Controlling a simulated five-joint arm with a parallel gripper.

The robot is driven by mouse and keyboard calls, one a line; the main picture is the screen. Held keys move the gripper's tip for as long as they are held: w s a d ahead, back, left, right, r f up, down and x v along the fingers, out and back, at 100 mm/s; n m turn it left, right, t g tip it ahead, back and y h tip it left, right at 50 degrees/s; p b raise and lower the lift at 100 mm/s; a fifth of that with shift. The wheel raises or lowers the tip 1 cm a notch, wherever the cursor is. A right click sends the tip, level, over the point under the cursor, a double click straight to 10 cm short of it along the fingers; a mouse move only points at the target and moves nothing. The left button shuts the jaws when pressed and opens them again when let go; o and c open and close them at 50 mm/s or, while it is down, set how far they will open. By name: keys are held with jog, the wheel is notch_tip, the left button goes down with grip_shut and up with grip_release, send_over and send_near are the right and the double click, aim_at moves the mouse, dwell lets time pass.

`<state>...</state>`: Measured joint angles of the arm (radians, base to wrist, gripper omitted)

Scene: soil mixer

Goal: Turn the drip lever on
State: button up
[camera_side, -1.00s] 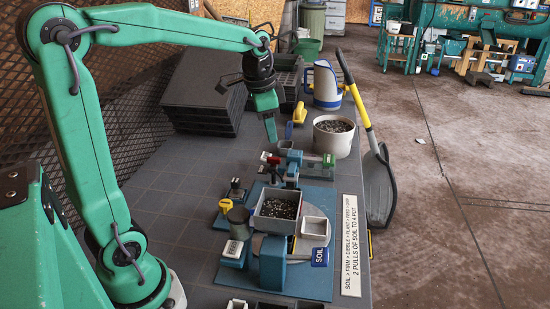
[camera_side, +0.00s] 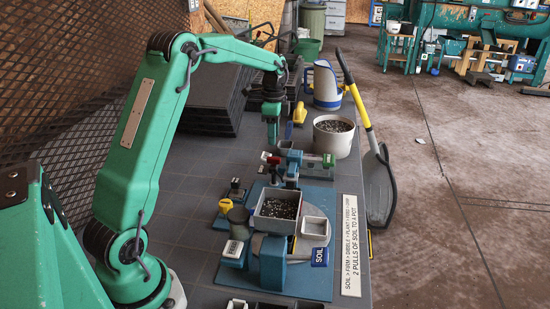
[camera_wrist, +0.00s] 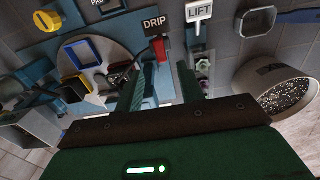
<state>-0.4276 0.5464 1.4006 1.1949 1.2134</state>
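The drip lever (camera_wrist: 158,50) is a red handle beside a dark "DRIP" label (camera_wrist: 154,24) in the wrist view. In the side view the small red part (camera_side: 266,157) shows just below my fingertips, near the back of the blue base. My gripper (camera_side: 272,140) points down above it. In the wrist view its two green fingers stand apart with nothing held between them (camera_wrist: 163,85), and the red lever appears beyond the gap. I cannot tell whether a finger touches the lever.
A "LIFT" label (camera_wrist: 199,11) stands beside the drip label. A soil-filled pot (camera_side: 278,208) sits on the turntable, and a white soil bucket (camera_side: 333,137) stands at right. A yellow knob (camera_side: 225,204) is at left. Black trays (camera_side: 205,90) are stacked behind.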

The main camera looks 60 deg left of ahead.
aim_at(274, 158)
jog(key=shift+f, duration=3.9)
grip_shut()
